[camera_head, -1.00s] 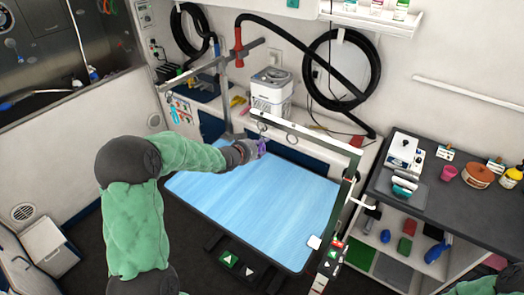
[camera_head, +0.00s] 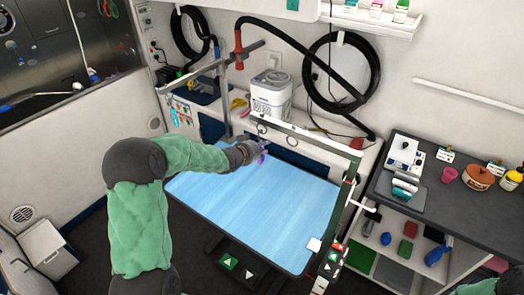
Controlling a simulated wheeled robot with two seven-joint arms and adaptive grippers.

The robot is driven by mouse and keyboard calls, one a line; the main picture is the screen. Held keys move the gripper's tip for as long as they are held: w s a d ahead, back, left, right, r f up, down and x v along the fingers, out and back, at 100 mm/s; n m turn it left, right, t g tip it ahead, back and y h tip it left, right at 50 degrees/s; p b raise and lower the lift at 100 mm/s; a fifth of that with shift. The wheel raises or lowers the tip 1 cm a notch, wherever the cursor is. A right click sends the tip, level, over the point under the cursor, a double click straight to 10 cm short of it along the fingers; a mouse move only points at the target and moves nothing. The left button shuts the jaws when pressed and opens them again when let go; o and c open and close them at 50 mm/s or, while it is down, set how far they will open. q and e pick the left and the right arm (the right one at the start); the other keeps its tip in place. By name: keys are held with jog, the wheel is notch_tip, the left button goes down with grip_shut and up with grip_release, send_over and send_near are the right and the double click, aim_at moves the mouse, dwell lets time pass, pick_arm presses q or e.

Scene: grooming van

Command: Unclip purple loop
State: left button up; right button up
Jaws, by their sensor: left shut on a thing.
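The purple loop (camera_head: 263,157) shows as a small purple piece at the tip of my left gripper (camera_head: 257,151), over the far edge of the blue grooming table. My left gripper is shut on it, and the gripper hides most of it. The grooming arm's bar (camera_head: 308,137) runs above the table's far side, with metal rings (camera_head: 262,129) hanging from it. I cannot tell whether the purple loop is still joined to the bar.
The blue table top (camera_head: 260,205) is bare. A dark counter (camera_head: 450,195) with bottles and a pot is at the right. A white machine (camera_head: 271,95) stands behind.

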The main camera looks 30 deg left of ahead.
pick_arm(q)
jog(key=shift+r, duration=0.3)
jog(key=shift+r+p, duration=0.3)
jog(key=shift+p, duration=0.2)
jog(key=shift+r+p, duration=0.35)
jog(key=shift+r, duration=0.05)
jog(key=shift+s, duration=0.1)
jog(key=shift+s+a, duration=0.2)
jog(key=shift+s, duration=1.9)
jog(key=shift+s, duration=0.15)
jog(key=v, duration=0.1)
jog(key=p+v, duration=0.2)
jog(key=v, duration=0.1)
jog(key=shift+s+f, duration=0.15)
jog(key=shift+f, duration=0.2)
